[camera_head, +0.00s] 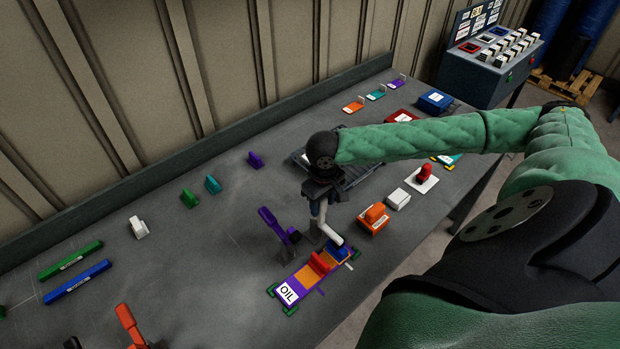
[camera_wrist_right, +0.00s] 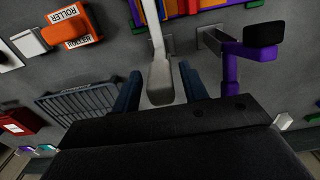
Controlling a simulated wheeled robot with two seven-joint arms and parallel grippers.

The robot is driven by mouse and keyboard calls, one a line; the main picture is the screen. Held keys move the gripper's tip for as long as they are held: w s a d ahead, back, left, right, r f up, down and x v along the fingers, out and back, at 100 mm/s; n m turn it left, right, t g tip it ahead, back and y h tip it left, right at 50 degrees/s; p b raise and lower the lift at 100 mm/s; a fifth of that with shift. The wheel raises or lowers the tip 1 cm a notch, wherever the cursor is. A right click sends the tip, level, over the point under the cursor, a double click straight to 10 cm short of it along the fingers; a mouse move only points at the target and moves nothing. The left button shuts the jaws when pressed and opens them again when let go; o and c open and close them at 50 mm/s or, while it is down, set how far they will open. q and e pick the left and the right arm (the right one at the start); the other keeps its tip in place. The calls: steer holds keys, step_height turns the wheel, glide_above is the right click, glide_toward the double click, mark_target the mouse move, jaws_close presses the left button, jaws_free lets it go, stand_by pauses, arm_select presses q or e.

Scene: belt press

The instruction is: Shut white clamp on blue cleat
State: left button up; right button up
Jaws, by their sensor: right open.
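The white clamp (camera_head: 329,230) has its lever standing up, leaning toward the oil-labelled board (camera_head: 303,276). The blue cleat (camera_head: 338,252) sits at the right end of that board, just below the clamp's arm; whether they touch I cannot tell. My right gripper (camera_head: 320,199) is over the top of the white lever. In the right wrist view the white lever (camera_wrist_right: 160,82) stands between the two open fingers of my right gripper (camera_wrist_right: 158,75), with a gap on each side. The blue cleat is hidden in that view. My left gripper is not seen.
A purple clamp (camera_head: 272,222) stands upright just left of the white one. A red cleat (camera_head: 318,263) sits mid-board. An orange block (camera_head: 373,217), a white block (camera_head: 398,199) and a grey crate (camera_head: 352,171) lie nearby.

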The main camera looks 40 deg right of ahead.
steer(key=shift+r, duration=3.2)
